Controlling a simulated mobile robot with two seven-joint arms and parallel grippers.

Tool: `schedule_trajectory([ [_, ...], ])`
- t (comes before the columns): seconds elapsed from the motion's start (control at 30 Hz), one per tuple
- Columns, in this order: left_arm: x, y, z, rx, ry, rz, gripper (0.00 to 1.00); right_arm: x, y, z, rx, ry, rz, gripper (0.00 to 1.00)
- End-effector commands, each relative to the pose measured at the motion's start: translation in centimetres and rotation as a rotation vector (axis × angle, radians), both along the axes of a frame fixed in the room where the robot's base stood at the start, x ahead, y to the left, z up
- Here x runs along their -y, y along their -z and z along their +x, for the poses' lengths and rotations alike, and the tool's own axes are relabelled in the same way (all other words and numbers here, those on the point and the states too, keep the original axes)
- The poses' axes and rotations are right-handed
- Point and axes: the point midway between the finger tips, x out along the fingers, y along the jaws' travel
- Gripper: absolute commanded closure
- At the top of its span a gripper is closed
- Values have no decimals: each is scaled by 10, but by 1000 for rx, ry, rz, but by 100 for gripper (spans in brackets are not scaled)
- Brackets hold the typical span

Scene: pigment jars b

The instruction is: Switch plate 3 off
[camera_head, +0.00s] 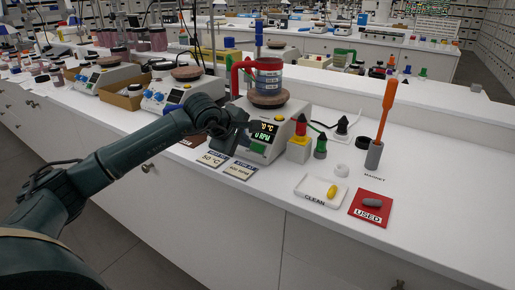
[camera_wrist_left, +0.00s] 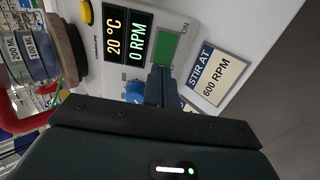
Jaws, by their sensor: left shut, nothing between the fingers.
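The nearest stirrer plate (camera_head: 285,116), a white one with a brown round top, has a lit display; I cannot read a plate number on it. In the left wrist view its display (camera_wrist_left: 127,37) reads 20 °C and 0 RPM. A green switch (camera_wrist_left: 154,48) marked ON and a blue knob (camera_wrist_left: 135,92) are on its front. My right gripper is out of view.
Two cards, one a STIR AT 600 RPM card (camera_wrist_left: 217,76), lie before the plate. To the right are red, yellow and green-capped items (camera_head: 301,135), a CLEAN tray (camera_head: 306,187), a red USED mat (camera_head: 380,216) and a grey holder (camera_head: 374,155). More plates (camera_head: 181,92) stand left.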

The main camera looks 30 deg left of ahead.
Motion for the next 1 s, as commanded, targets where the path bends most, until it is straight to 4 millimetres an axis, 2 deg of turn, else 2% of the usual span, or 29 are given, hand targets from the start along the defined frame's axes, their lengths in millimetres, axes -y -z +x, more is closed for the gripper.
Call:
schedule_trajectory([
  [0.27, 0, 3, 3, 0, 0, 0, 100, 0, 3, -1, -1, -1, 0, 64],
  [0.6, -2, -19, -19, 0, 0, 1, 100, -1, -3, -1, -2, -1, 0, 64],
  [0.87, -2, -25, -26, 1, -1, 1, 100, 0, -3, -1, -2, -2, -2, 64],
  [1.0, -3, -35, -35, 2, -1, 1, 100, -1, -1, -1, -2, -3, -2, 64],
])
